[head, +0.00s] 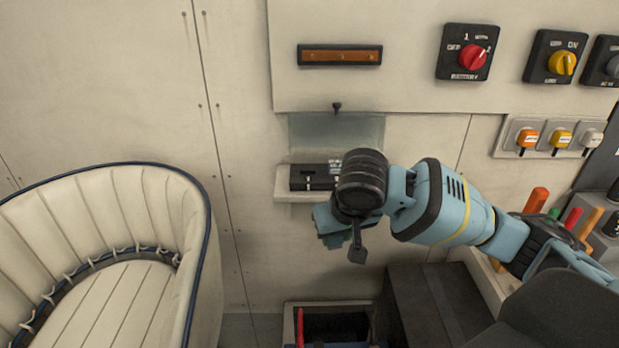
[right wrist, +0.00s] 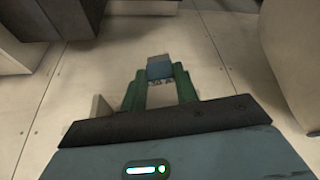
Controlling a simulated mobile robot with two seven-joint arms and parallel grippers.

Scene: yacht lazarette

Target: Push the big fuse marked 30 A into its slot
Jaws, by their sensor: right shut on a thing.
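A black fuse holder (head: 308,178) sits on a small pale ledge on the wall in the head view. A clear cover (head: 335,132) stands above it. My right gripper (head: 328,228) is just below and in front of the ledge, and my dark wrist hides part of the holder. In the right wrist view, the green fingers of my right gripper (right wrist: 159,82) are shut on a small blue-grey block (right wrist: 160,67), apparently the big fuse. Its marking cannot be read, and its slot cannot be made out. My left gripper is not in view.
A cream padded seat (head: 105,235) stands at the left. Rotary switches, including a red one (head: 473,60), are on the panel at upper right. An open bin (head: 335,325) and a dark box (head: 435,305) are below. Coloured handles (head: 573,218) stand at the right.

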